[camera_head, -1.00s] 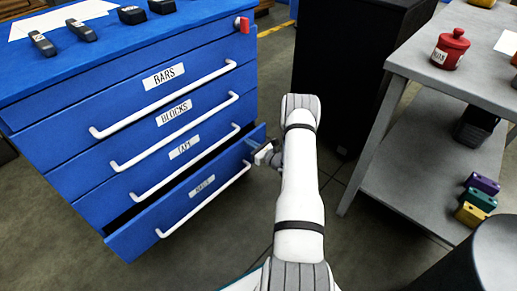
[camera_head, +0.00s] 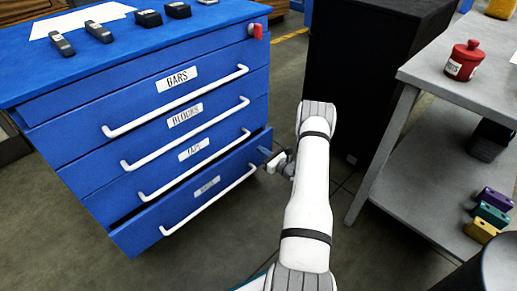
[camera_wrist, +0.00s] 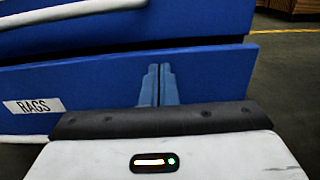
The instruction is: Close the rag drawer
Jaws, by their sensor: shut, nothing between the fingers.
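The rag drawer (camera_head: 187,205) is the lowest drawer of the blue cabinet. It stands partly out, with a dark gap above its front. Its RAGS label shows in the wrist view (camera_wrist: 35,105), left of my fingers; in the head view the label is too blurred to read. Its white handle (camera_head: 210,200) runs along the front. My gripper (camera_head: 268,158) is at the right end of the drawer front. In the wrist view my gripper's fingers (camera_wrist: 158,85) are shut together with nothing between them, pointing at the blue front. I cannot tell whether they touch it.
The drawers above, BARS (camera_head: 176,79), BLOCKS (camera_head: 185,114) and one more, look shut. A red item (camera_head: 257,31) sits at the cabinet's upper right corner. A black cabinet (camera_head: 360,80) stands behind my arm. A grey shelf table (camera_head: 430,190) stands at right, with open floor between.

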